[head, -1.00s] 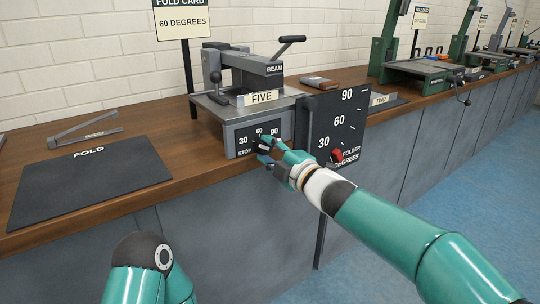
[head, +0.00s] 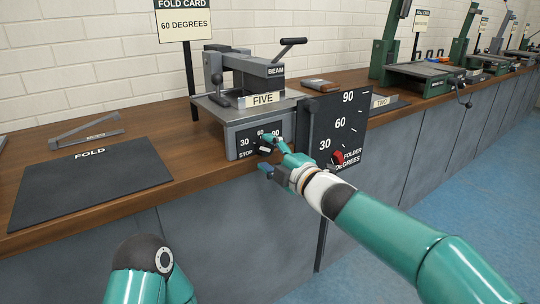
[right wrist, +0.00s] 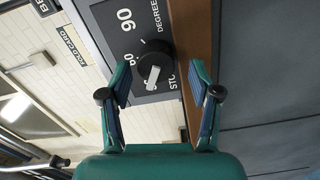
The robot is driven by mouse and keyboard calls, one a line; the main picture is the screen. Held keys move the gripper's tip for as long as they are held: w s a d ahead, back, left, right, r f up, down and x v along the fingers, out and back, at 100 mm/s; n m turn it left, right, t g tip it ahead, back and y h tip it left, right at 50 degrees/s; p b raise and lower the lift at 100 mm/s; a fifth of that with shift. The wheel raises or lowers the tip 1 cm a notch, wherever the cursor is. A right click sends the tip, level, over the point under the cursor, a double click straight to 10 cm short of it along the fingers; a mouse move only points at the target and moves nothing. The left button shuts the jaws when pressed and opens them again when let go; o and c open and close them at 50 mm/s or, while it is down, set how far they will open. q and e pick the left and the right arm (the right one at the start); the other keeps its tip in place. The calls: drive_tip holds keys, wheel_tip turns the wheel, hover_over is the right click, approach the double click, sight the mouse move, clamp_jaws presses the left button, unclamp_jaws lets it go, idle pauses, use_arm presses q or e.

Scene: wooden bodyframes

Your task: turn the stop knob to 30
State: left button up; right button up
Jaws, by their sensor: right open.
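The black stop knob (head: 265,149) sits on the dark dial panel at the front of the machine marked FIVE. In the right wrist view the knob (right wrist: 151,59) shows a white pointer, turned towards the 30 end of the scale, away from 90 and 60. The 30 label is partly hidden by the pointer. My right gripper (head: 273,156) is open in front of the knob. In the right wrist view its fingers (right wrist: 160,76) are spread on both sides, with the knob beyond them and clear of both. My left gripper is out of view.
The folder degrees board (head: 335,125) with a red pointer stands just right of the stop panel. The bending machine (head: 240,85) is behind. A black FOLD mat (head: 90,185) and a grey frame (head: 88,132) lie on the left bench.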

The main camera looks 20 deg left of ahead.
drive_tip(key=shift+s+d+r, duration=0.1)
drive_tip(key=shift+s+d, duration=0.15)
drive_tip(key=shift+d, duration=0.15)
drive_tip(key=v, duration=1.1)
drive_tip(key=shift+d, duration=0.1)
